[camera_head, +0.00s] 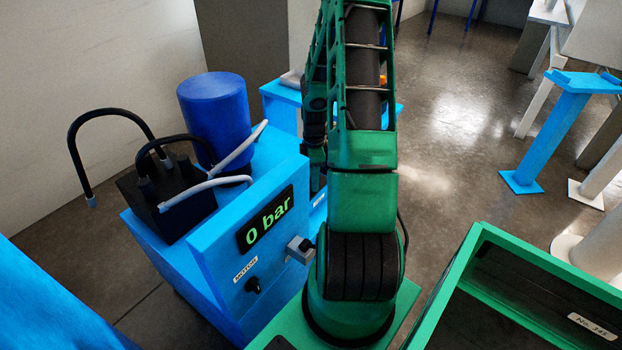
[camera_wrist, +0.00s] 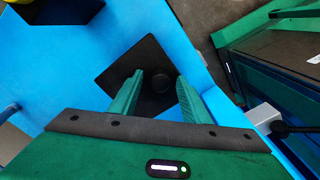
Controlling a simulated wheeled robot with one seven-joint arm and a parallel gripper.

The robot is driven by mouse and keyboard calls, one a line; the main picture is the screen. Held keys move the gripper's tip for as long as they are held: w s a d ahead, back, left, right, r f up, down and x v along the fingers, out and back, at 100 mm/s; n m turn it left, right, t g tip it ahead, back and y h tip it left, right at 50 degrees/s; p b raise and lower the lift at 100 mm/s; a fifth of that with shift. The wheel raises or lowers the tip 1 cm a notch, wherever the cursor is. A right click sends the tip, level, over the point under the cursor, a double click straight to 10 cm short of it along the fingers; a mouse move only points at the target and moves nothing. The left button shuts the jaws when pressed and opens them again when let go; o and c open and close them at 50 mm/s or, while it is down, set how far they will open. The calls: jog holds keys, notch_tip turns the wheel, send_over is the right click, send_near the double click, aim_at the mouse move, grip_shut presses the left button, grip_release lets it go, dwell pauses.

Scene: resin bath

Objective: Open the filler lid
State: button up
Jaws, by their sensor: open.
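The filler lid appears to be the dark square plate (camera_wrist: 121,72) with a round black knob (camera_wrist: 160,82) on the blue top in the wrist view. It lies flat and looks closed. My gripper (camera_wrist: 160,79) is open, with its two green fingers over the plate and one on each side of the knob. I cannot tell whether the fingers touch the knob or how high they are above it. In the head view my arm hides the lid and the fingertips.
The blue cabinet bears a "0 bar" display (camera_head: 266,220), a motor knob (camera_head: 253,285) and a grey switch box (camera_head: 299,249). A black block (camera_head: 180,211) with hoses and a blue cylinder (camera_head: 217,110) stand on it. A green bin (camera_head: 462,262) stands at right.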

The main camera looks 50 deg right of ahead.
grip_shut()
jog(key=shift+w+r+g, duration=1.15)
jog(key=shift+r+g, duration=0.25)
jog(key=shift+g, duration=0.3)
jog(key=shift+w+a+r+g+h, duration=0.1)
jog(key=shift+w+r+g, duration=0.3)
jog(key=shift+w+g, duration=0.25)
jog(key=shift+w+r+g+h, duration=0.1)
jog(key=shift+w+r+g, duration=0.35)
jog(key=shift+g, duration=0.3)
jog(key=shift+w+a+r+g+h, duration=0.1)
jog(key=shift+w+r+g, duration=0.35)
jog(key=shift+g, duration=0.25)
